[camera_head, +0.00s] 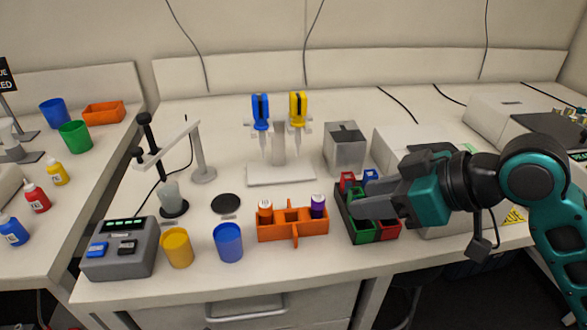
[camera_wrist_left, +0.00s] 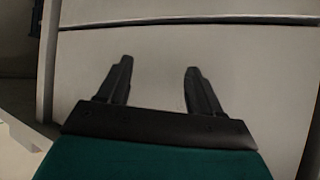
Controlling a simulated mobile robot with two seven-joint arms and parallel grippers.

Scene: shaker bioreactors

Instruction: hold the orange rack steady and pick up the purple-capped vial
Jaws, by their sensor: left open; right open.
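The orange rack (camera_head: 308,234) stands near the front edge of the bench, in the middle of the head view. The purple-capped vial (camera_head: 318,206) sits upright in its right part. An orange-capped vial (camera_head: 265,212) sits in its left part. My right gripper (camera_head: 362,204) comes in from the right over the dark tray of coloured bins, to the right of the rack, apart from the vial. It is open. My left gripper (camera_wrist_left: 157,82) shows only in the left wrist view, open and empty in front of pale drawer-like panels. The rack and vials do not show there.
The dark tray (camera_head: 345,215) with red, green and blue bins stands right of the rack. A blue cup (camera_head: 228,243) and yellow cup (camera_head: 177,248) stand left of it, beside a grey control box (camera_head: 120,249). A pipette stand (camera_head: 280,173) is behind the rack.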

